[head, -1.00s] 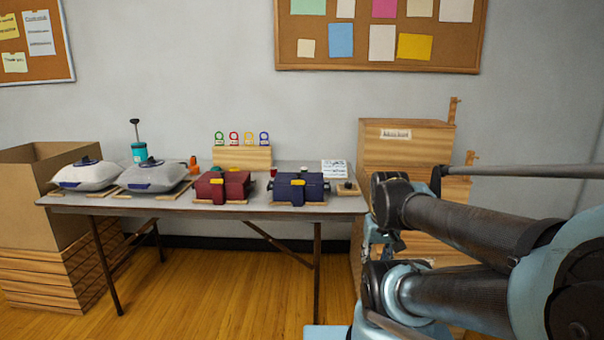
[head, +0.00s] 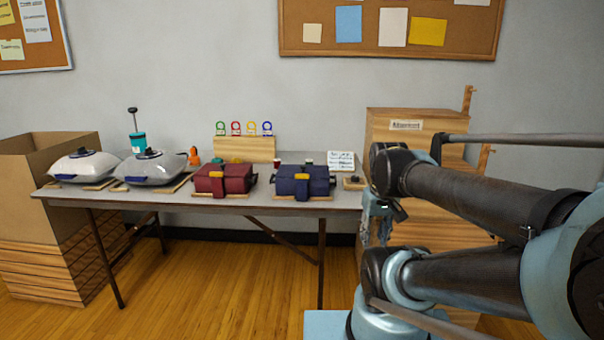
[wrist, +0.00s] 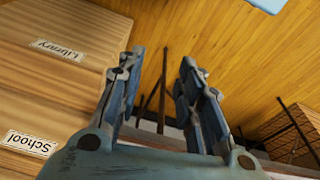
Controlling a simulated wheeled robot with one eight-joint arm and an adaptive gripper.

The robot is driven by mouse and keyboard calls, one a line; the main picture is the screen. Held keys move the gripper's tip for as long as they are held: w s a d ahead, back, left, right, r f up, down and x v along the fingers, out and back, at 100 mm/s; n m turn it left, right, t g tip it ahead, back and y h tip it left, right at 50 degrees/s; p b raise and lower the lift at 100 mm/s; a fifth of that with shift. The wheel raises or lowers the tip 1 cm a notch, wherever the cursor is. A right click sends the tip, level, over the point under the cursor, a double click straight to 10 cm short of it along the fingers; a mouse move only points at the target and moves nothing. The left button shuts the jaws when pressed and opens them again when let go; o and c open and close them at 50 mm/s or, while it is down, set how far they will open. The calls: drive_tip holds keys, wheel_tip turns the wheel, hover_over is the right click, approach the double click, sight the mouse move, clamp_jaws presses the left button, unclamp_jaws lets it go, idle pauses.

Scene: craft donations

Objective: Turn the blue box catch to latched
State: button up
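The blue box (head: 312,181) sits on a wooden base near the right end of the table, with a yellow catch (head: 302,176) on its front. I cannot tell from this distance which setting the catch is in. My gripper (wrist: 160,65) shows in the wrist view with its two fingers spread apart and nothing between them. It also shows at the end of my arm in the head view (head: 380,218), small and partly hidden, to the right of the table and apart from the box.
A maroon box (head: 238,178) stands left of the blue one on the table (head: 200,203). Stacked wooden crates (head: 415,150) stand right of the table, near my arm. The floor before the table is clear.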

drive_tip(key=w+a+r+n, duration=0.3)
drive_tip(key=w+r+n, duration=0.2)
drive_tip(key=w+r, duration=0.45)
wheel_tip(320, 180, up, 14)
drive_tip(key=n+g, duration=0.2)
drive_tip(key=n, duration=0.9)
hover_over(302, 176)
drive_tip(key=w, duration=0.1)
wheel_tip(302, 176, down, 16)
drive_tip(key=shift+f, duration=0.2)
clamp_jaws()
